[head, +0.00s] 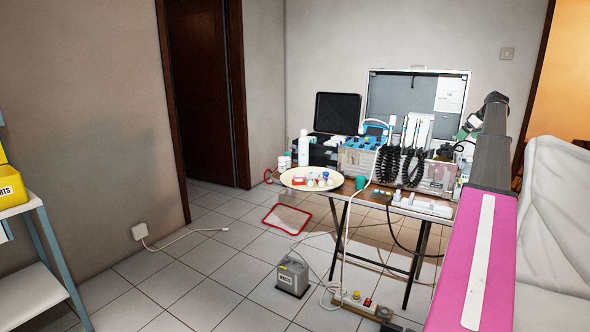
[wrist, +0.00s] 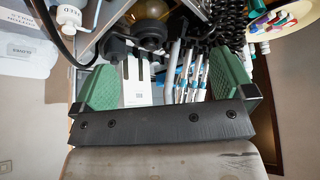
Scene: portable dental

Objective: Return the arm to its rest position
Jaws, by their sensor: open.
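My arm (head: 473,240) rises along the right side of the head view, with a magenta link and dark joints. Its far end, with my gripper (head: 468,126), is small there, in front of the open case and the right end of the table. In the wrist view my gripper (wrist: 165,78) has its two green finger pads wide apart with nothing held between them. Beyond the pads are dental handpieces (wrist: 192,75), a white box (wrist: 136,82) and coiled black hoses (wrist: 228,22). None of them is clamped.
The folding table (head: 376,198) carries the case (head: 388,92), a cream round tray (head: 290,181) and a teal cup (head: 361,182). A pale padded chair (head: 555,215) stands close right of my arm. A grey box (head: 292,277), power strip (head: 358,304) and cables lie on the floor; tiles at left are mostly clear.

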